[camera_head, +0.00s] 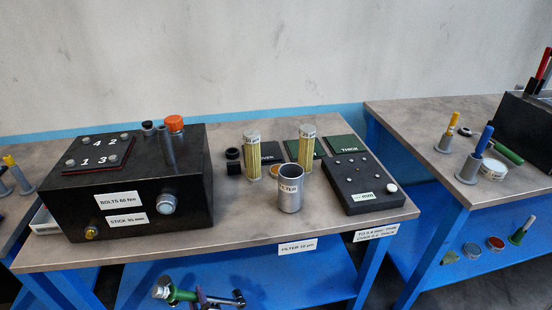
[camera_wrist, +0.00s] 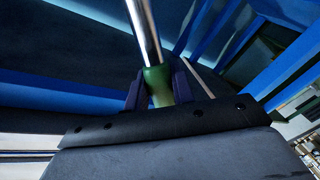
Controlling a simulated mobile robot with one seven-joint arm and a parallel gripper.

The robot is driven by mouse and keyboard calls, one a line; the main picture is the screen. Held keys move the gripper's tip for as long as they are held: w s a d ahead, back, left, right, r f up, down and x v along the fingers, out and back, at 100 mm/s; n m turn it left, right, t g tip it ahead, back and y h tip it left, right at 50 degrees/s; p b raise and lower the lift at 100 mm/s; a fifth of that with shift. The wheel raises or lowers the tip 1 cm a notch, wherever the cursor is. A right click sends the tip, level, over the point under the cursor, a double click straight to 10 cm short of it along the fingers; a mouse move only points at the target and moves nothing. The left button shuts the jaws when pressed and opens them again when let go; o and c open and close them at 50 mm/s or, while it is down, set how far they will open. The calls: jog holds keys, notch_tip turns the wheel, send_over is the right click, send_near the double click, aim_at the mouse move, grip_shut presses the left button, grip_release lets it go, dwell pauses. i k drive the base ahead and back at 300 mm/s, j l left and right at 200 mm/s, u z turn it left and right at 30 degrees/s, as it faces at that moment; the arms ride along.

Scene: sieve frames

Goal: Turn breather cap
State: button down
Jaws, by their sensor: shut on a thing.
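An orange ribbed cap (camera_head: 174,121), which looks like the breather cap, sits on a grey neck on top of the black box (camera_head: 140,205), near its back right corner. My gripper (camera_wrist: 158,88) is shut on the green grip (camera_wrist: 158,84) of a tool with a shiny metal shaft (camera_wrist: 143,30). In the head view, a green tool part (camera_head: 182,295) shows low in front of the bench, well below and apart from the cap. The tool's far end is out of the wrist view.
The box carries a numbered bolt plate (camera_head: 98,154) and a round sight glass (camera_head: 167,204). To its right stand two yellow filters (camera_head: 252,156), a grey filter cup (camera_head: 290,188) and a black gauge block (camera_head: 349,184). Another bench (camera_head: 475,200) stands at right.

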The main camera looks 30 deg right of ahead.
aim_at(175, 122)
jog(key=z, duration=0.45)
jog(key=l+u, duration=0.1)
jog(key=u, duration=0.25)
jog(key=i+l+u, duration=0.1)
jog(key=u, duration=0.25)
jog(key=l+u, duration=0.15)
jog(key=u, duration=0.2)
jog(key=l+u, duration=0.45)
jog(key=l, duration=0.3)
jog(key=l+u, duration=0.1)
jog(key=l, duration=0.3)
jog(key=k+l, duration=0.15)
jog(key=l, duration=0.2)
jog(key=u, duration=0.05)
